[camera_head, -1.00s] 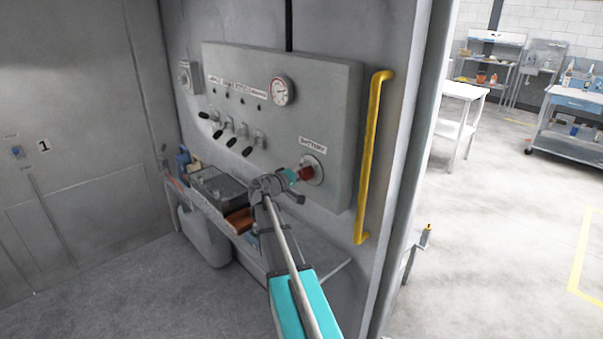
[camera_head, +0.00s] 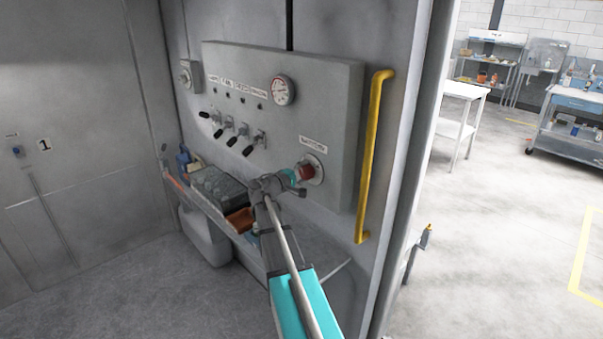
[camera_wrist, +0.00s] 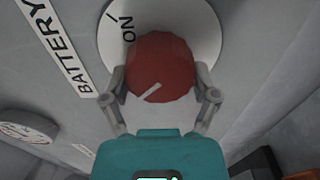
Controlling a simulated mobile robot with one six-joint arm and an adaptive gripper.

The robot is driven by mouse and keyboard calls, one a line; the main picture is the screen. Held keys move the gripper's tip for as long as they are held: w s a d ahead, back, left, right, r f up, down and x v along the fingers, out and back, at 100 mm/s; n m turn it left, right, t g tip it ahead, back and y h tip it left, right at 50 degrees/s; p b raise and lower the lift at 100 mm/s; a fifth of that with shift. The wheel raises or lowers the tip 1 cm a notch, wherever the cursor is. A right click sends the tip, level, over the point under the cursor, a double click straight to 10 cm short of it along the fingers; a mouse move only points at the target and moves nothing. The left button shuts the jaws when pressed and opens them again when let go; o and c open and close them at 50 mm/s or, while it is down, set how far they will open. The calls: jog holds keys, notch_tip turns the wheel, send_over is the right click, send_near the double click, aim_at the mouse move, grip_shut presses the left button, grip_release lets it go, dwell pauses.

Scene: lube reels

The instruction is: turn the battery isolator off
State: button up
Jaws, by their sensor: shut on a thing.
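The battery isolator is a red round knob (camera_wrist: 160,68) with a white pointer mark, on a pale round plate (camera_wrist: 200,25) lettered "ON" in the wrist view. The pointer mark slants and does not line up with the lettering. In the head view the red knob (camera_head: 306,171) sits at the lower right of the grey panel (camera_head: 335,110), under the label "BATTERY" (camera_head: 313,144). My gripper (camera_wrist: 163,82) is shut on the knob, one finger on each side. In the head view my gripper (camera_head: 294,176) reaches the knob from the left; its fingertips are hard to make out.
A yellow grab handle (camera_head: 372,150) stands upright just right of the panel. Several black-handled levers (camera_head: 240,140) and a gauge (camera_head: 283,90) are to the left. A shelf below holds a grey crate (camera_head: 215,187) and an orange tray (camera_head: 240,219).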

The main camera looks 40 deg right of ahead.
jog(key=o, duration=0.9)
jog(key=shift+s+d+r, duration=0.1)
jog(key=shift+r, duration=0.05)
jog(key=shift+c, duration=0.2)
jog(key=shift+o, duration=0.6)
jog(key=shift+s, duration=0.1)
jog(key=shift+a, duration=0.25)
jog(key=a, duration=1.1)
jog(key=shift+s+a, duration=0.4)
